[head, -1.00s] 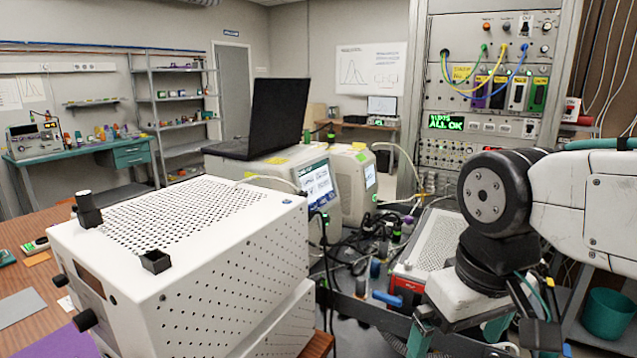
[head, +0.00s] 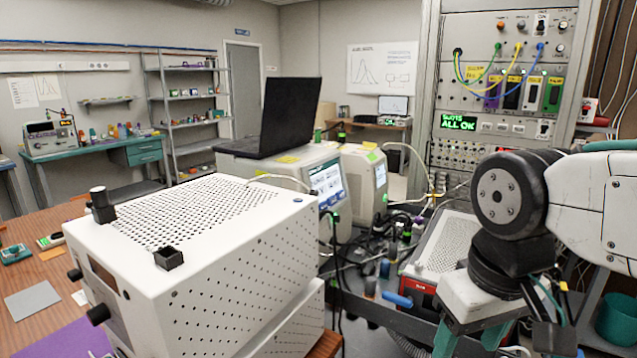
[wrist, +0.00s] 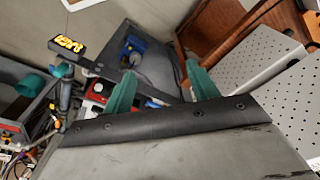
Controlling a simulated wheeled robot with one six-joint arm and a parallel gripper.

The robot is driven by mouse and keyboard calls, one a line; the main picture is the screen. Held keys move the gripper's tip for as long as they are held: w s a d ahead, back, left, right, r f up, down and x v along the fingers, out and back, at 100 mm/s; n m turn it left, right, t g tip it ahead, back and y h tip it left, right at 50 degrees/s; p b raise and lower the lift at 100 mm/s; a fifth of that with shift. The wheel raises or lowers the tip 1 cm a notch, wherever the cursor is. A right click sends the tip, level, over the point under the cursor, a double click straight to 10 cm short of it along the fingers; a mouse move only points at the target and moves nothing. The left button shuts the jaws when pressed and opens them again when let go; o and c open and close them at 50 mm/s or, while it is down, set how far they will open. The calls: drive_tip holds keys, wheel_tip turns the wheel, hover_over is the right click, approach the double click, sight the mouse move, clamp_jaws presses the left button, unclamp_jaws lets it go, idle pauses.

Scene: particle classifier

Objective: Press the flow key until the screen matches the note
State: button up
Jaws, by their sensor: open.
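My gripper (head: 471,338) is at the lower right of the head view, its teal fingers pointing down and partly cut off by the frame edge. In the wrist view the two teal fingers (wrist: 162,86) are apart with nothing between them. A white instrument with a lit screen (head: 328,183) stands behind the large perforated white box. A second, smaller screen (head: 380,175) is on the unit beside it. Yellow notes (head: 288,159) lie on top of the instrument; their writing is too small to read. I cannot make out a flow key. My gripper is apart from both screens.
The large perforated white box (head: 200,240) fills the front left on a wooden bench. A laptop (head: 288,118) sits on the instrument. A rack display (head: 458,122) reads "ALL OK". A red-and-grey perforated box (head: 440,245), cables and a dark rail crowd the area left of my arm.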

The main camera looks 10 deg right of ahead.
clamp_jaws()
idle(1.4)
